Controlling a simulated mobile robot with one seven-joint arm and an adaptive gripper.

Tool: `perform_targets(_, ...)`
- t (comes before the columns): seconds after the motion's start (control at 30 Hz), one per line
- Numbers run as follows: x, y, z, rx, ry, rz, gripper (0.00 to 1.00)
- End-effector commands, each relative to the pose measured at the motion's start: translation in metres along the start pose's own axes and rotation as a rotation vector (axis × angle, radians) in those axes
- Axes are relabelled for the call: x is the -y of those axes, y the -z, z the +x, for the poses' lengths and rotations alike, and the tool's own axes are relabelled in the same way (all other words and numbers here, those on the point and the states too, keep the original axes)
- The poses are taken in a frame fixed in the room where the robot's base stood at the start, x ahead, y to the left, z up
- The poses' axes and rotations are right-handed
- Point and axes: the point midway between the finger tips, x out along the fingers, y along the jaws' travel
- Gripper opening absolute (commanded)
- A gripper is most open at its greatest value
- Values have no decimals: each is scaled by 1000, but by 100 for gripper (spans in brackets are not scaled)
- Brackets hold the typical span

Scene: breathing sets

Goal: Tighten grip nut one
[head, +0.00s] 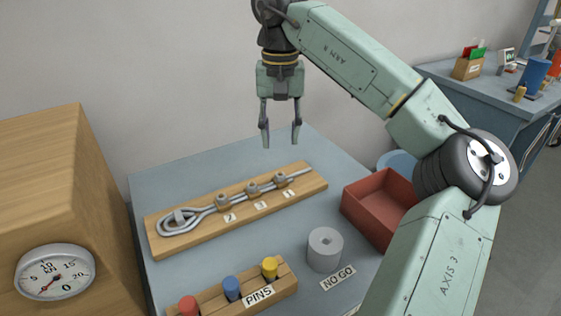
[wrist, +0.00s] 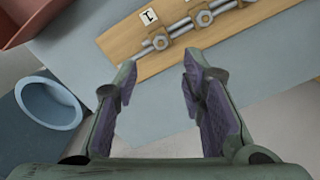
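A wooden board (head: 165,240) on the blue-grey bench carries a metal rope loop with several clamp nuts along it. The labels beside the nuts look like 2, 3 and 1 from left to right in the head view. Grip nut one (head: 281,180) is the rightmost, by the rope's free end; in the wrist view this nut (wrist: 160,42) sits beside the label 1 (wrist: 148,16). My gripper (head: 281,142) is open and empty, pointing down above and behind the board. Its fingers (wrist: 160,68) are apart in the wrist view, touching nothing.
A grey cylinder (head: 325,248), a NO GO label and a PINS rack (head: 208,303) are in front. A wooden box with a dial gauge (head: 55,272) stands left.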

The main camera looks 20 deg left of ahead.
Motion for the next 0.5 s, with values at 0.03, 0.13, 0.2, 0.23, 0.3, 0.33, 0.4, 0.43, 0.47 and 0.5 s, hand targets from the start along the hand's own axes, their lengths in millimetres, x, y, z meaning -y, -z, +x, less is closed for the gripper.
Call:
perform_targets(0.03,0,-1,9,4,3,-3,37)
perform_targets(0.13,1,-1,27,5,5,-4,37)
perform_targets(0.2,1,-1,41,5,6,-4,37)
perform_targets(0.23,1,-1,46,4,5,-3,37)
perform_targets(0.3,0,-1,58,4,4,-2,37)
perform_targets(0.33,0,-1,63,4,4,-2,37)
perform_targets(0.4,1,-1,74,4,4,-2,37)
perform_targets(0.43,0,-1,78,3,4,-1,37)
perform_targets(0.47,1,-1,81,3,3,-1,37)
perform_targets(0.5,1,-1,86,2,4,-2,37)
